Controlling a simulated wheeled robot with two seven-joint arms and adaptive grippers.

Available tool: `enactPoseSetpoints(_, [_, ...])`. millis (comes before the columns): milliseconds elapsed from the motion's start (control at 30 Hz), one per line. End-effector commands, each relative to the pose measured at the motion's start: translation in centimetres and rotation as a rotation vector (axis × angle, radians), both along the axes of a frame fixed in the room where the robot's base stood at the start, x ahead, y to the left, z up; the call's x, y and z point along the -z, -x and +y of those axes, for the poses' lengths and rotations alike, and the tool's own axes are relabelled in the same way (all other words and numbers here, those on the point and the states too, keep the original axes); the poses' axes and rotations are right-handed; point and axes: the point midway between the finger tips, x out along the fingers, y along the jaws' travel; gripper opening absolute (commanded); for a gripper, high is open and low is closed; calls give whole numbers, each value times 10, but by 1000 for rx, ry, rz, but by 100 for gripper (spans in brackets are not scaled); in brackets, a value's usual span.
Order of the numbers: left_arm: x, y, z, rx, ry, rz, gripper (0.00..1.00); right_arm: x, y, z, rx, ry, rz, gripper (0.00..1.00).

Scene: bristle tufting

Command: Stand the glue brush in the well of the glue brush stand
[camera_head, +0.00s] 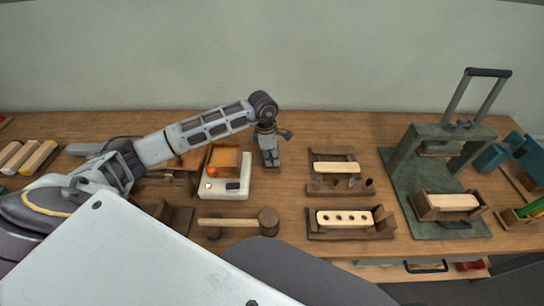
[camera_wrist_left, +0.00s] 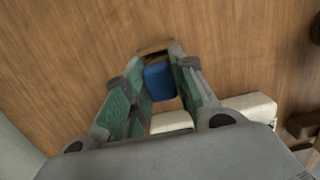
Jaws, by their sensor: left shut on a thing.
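My left gripper (camera_head: 270,158) hangs pointing down over the table, just right of a white device with an orange block on it. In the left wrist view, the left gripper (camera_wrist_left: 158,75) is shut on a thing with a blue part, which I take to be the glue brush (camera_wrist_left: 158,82). A brown wooden piece shows at the fingertips; I cannot tell if it belongs to the brush. The brush cannot be made out in the head view. I cannot pick out the glue brush stand with certainty. My right gripper is not in view.
The white device (camera_head: 228,191) stands left of the gripper. A mallet (camera_head: 238,222) lies in front. Wooden holders with a pale block (camera_head: 335,167) and a drilled block (camera_head: 344,218) are to the right. A green press (camera_head: 404,165) stands further right. Bare table lies behind them.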

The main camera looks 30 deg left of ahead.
Motion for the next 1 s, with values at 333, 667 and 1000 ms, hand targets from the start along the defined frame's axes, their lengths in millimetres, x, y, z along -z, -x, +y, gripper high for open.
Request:
enactPoseSetpoints(333, [2, 0, 0, 0, 0, 0, 7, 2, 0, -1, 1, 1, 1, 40])
enactPoseSetpoints(667, [5, 0, 0, 0, 0, 0, 7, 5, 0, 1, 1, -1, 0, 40])
enactPoseSetpoints(1000, [6, 0, 0, 0, 0, 0, 42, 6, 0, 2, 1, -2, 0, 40])
